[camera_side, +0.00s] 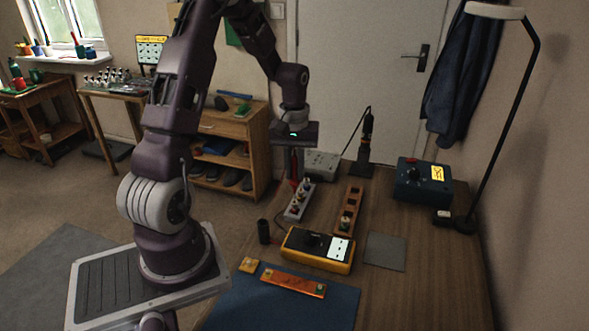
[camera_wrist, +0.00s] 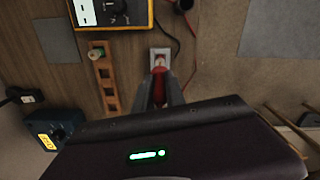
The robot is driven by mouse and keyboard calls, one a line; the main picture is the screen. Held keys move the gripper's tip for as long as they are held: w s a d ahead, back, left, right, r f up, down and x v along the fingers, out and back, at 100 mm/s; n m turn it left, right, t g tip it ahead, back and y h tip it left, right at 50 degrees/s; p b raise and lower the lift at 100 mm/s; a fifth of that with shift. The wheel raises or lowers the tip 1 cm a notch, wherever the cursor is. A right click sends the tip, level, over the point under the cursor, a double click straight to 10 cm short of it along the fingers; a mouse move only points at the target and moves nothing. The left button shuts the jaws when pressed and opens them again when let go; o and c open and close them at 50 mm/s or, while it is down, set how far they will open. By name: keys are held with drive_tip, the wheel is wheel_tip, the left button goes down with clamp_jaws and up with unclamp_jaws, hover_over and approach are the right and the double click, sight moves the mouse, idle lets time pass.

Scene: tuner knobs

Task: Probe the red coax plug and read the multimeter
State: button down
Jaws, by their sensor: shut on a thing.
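The yellow multimeter (camera_side: 318,263) lies on the table with its white display lit; the reading is too small to make out. Its corner shows in the wrist view (camera_wrist: 113,25). A pale strip (camera_side: 296,213) holds several small plugs in a row. I cannot tell which of them is the red coax plug. My gripper (camera_side: 293,180) points down over the far end of the strip. In the wrist view my gripper (camera_wrist: 160,90) is shut on a red probe (camera_wrist: 159,84), its tip near the strip (camera_wrist: 160,52). Contact is hidden.
A wooden rack (camera_side: 352,197) with a knob stands right of the strip. A blue box (camera_side: 423,183), grey box (camera_side: 322,163) and black iron (camera_side: 366,135) stand behind. A black cup (camera_side: 263,231) and orange board (camera_side: 293,282) are in front.

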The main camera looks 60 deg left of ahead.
sight(295, 157)
drive_tip(key=shift+f, duration=0.3)
idle(1.0)
idle(3.5)
drive_tip(key=shift+r, duration=2.5)
